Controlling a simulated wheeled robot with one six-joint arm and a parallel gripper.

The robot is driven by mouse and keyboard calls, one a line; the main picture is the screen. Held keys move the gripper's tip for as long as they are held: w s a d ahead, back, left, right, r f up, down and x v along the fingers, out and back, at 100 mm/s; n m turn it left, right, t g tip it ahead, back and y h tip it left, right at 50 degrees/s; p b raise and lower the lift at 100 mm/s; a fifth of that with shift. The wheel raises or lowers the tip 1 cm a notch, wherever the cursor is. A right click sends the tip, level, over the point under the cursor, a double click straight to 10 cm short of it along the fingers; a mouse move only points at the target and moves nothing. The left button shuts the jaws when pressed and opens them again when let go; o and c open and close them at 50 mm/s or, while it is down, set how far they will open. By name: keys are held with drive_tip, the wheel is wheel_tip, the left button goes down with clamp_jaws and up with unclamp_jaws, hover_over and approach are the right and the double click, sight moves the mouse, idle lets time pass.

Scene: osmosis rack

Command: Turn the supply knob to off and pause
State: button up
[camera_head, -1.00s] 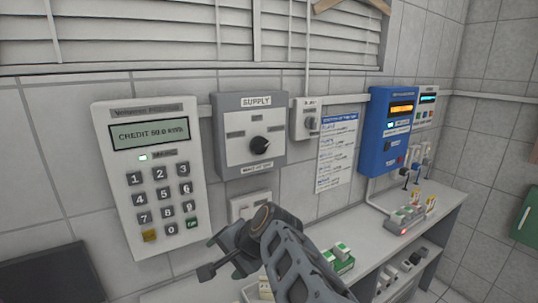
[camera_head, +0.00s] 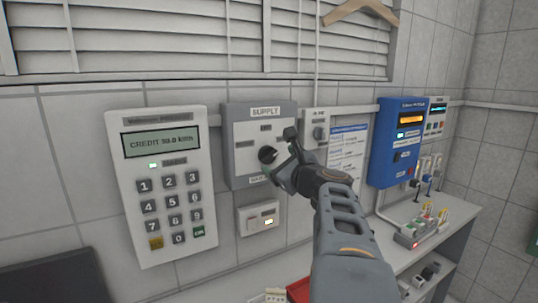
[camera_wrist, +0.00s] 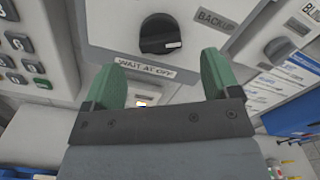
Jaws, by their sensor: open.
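The supply box (camera_head: 244,176) is a grey panel on the tiled wall, labelled SUPPLY at its top. Its black round knob (camera_head: 267,155) sits right of the middle of the box face. In the wrist view the knob (camera_wrist: 160,33) shows a white pointer mark toward the right, near a BACKUP label; a WAIT AT OFF label lies below it. My gripper (camera_head: 281,154) is in front of the box, beside the knob. In the wrist view its green fingers (camera_wrist: 162,75) are open and empty, with the knob beyond and between their tips. Contact is not visible.
A keypad meter (camera_head: 161,145) reading CREDIT is left of the box. A small switch (camera_head: 259,218) is below it. A grey knob unit (camera_head: 314,126), a paper sheet (camera_head: 347,152) and a blue unit (camera_head: 397,165) are to the right, above a shelf (camera_head: 448,237).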

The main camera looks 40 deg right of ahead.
sight(271, 156)
drive_tip(key=shift+w+d+p, duration=0.15)
drive_tip(key=shift+w+d, duration=0.1)
drive_tip(key=shift+w, duration=1.35)
drive_tip(key=shift+w+d+p, duration=0.15)
drive_tip(key=shift+w+d, duration=0.05)
drive_tip(key=shift+w, duration=1.35)
drive_tip(key=shift+c, duration=0.5)
drive_tip(key=shift+a, duration=0.1)
drive_tip(key=c, duration=0.8)
